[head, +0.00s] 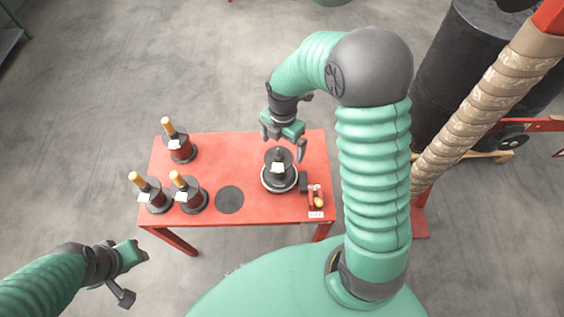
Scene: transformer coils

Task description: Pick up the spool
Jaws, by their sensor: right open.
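Three spools with dark red windings, black flanges, yellow-orange tops and white tags stand upright at the left of the red table: one at the back (181,151), one at the front left (154,198) and one beside it (190,196). A dark piece with a white tag (278,158) stands on a round grey base at the table's right. My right gripper (283,146) is open and empty, just above and behind that dark piece. My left gripper (140,276) is open and empty, in front of the table's left side and away from the spools.
The red table (225,155) has a bare dark disc (229,199) at its front middle. A small red control box (315,197) sits at its right front. A large black cylinder (465,70) and a wrapped column (490,105) stand at right. The table's back middle is clear.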

